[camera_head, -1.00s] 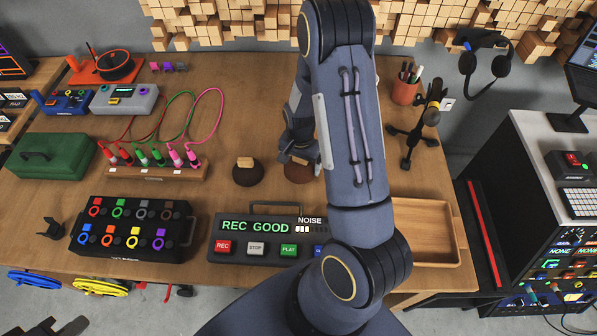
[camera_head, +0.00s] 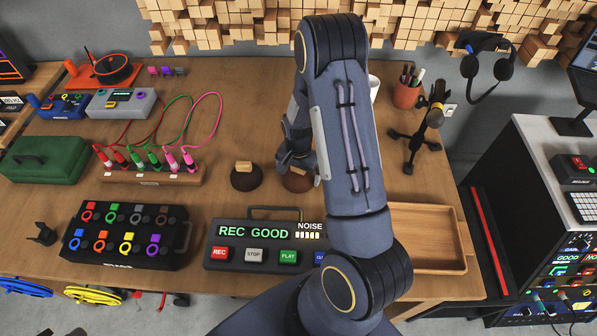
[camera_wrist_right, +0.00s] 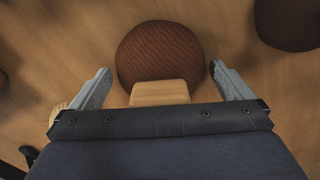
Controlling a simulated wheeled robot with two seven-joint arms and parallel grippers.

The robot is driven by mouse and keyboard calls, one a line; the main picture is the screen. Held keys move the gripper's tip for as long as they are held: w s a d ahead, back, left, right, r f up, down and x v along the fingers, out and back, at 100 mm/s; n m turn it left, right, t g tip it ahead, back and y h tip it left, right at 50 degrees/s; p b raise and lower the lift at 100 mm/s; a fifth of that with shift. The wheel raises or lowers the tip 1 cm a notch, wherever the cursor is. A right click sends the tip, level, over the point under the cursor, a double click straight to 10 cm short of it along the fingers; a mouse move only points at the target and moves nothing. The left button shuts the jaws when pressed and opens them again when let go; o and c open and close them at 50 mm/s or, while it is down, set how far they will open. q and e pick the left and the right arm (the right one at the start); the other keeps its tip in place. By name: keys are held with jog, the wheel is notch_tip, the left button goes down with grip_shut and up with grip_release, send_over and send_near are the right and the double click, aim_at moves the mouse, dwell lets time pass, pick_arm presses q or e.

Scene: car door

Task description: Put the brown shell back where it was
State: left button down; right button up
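The brown shell (camera_wrist_right: 160,50) is a round, ribbed dome with a light wooden block knob (camera_wrist_right: 160,93). In the head view the brown shell (camera_head: 298,183) sits on the table behind the recorder, partly hidden by my right gripper (camera_head: 297,160). In the right wrist view my right gripper (camera_wrist_right: 160,72) is open, with one finger on each side of the shell and knob and gaps visible on both sides. A darker shell (camera_head: 246,179) with a similar knob stands to its left; its dome (camera_wrist_right: 290,22) also shows in the wrist view. My left gripper is not clearly in view.
A recorder (camera_head: 265,236) reading "REC GOOD" lies in front of the shells. An empty wooden tray (camera_head: 428,262) is at the right. A microphone stand (camera_head: 425,137), a pen cup (camera_head: 406,95) and a cable board (camera_head: 150,174) surround the area.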

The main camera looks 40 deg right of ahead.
jog(key=shift+r, duration=0.1)
notch_tip(320, 180, up, 12)
jog(key=shift+f, duration=0.1)
jog(key=s+a+r+n+t+y, duration=0.3)
jog(key=s+a+r+n+t, duration=0.2)
jog(key=s+a+r+n, duration=0.6)
jog(key=s+a+r, duration=0.3)
jog(key=s+r, duration=0.2)
jog(key=s, duration=0.2)
jog(key=shift+s+a+r+t+y, duration=0.2)
jog(key=shift+s+a+t+y, duration=0.1)
jog(key=shift+s+a+y, duration=0.1)
jog(key=shift+d, duration=0.15)
